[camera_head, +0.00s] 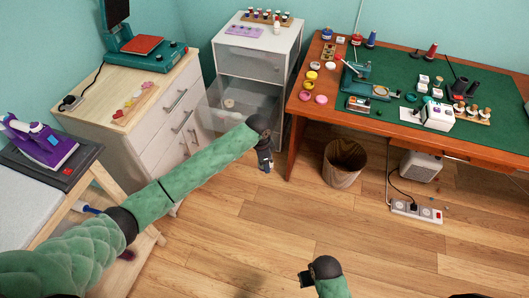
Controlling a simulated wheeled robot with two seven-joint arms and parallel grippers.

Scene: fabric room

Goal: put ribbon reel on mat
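A green mat (405,65) covers much of the wooden desk at the right. Several small round reel-like items lie along the desk's left edge, among them a yellow one (312,75) and a pink one (321,99); I cannot tell which is the ribbon reel. A small pale round item (229,103) shows in the open, see-through drawer of the white cabinet. My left gripper (265,163) hangs over the floor in front of that drawer; its fingers are too small to judge. My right gripper (304,279) is low at the bottom centre, its fingers unclear.
The open drawer (248,98) juts out from the white cabinet (258,60). A wooden bin (343,165) and a power strip (416,212) stand on the floor near the desk. Tools and spools stand on the mat. The floor at front right is clear.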

